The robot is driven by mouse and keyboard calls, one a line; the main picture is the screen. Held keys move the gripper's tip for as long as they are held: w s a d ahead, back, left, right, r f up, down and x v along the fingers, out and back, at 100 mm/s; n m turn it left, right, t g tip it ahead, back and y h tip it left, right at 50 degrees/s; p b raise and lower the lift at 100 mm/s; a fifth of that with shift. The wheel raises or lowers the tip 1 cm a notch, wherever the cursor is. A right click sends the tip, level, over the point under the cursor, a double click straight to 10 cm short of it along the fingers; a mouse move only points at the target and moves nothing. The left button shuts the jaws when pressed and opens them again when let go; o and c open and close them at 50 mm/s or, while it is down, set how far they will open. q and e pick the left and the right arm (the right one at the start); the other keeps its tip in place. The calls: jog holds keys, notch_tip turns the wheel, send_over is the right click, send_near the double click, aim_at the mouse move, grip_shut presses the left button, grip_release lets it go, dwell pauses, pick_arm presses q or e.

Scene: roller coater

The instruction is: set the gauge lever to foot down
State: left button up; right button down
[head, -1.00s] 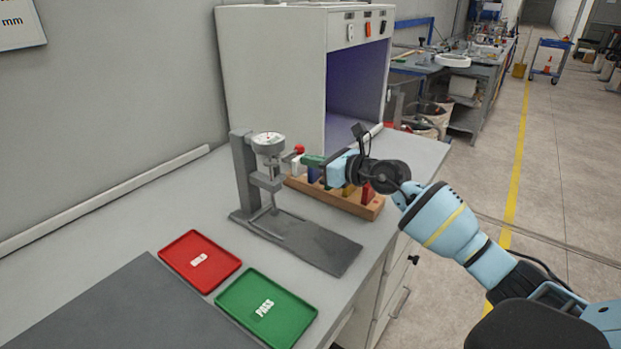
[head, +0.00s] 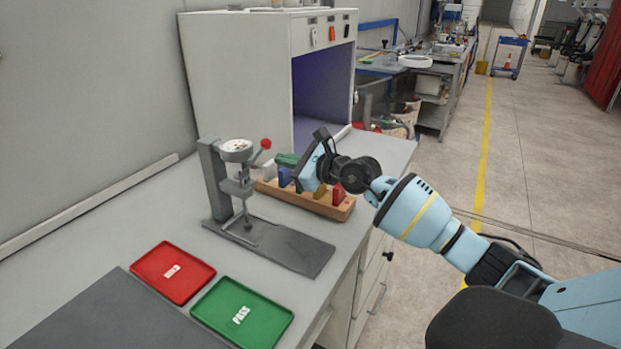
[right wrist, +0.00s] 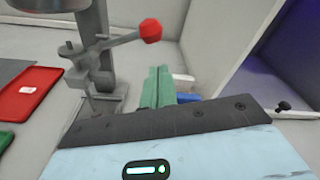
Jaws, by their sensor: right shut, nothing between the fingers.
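The dial gauge (head: 236,151) stands on a grey stand on the bench. Its lever ends in a red knob (head: 266,143) and slants upward to the right. The knob also shows in the right wrist view (right wrist: 151,30). The gauge foot (head: 248,223) is low, close to the base plate (head: 290,250); I cannot tell whether it touches. My right gripper (head: 285,159), with green fingers, is shut and empty, just right of and below the knob. Its fingers show in the right wrist view (right wrist: 157,88), apart from the knob. My left gripper is out of view.
A wooden rack (head: 332,207) with coloured blocks stands behind the base plate, under my right gripper. A red tray (head: 173,290) and a green PASS tray (head: 242,335) lie in front. A white cabinet (head: 240,75) stands behind.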

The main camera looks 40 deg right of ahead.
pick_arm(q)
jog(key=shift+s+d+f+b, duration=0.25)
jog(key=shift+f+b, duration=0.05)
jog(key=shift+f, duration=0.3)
pick_arm(e)
jog(key=f+v, duration=0.1)
jog(key=v, duration=0.9)
jog(key=shift+s+d+f, duration=0.2)
jog(key=shift+s+d, duration=0.05)
jog(key=shift+d, duration=0.1)
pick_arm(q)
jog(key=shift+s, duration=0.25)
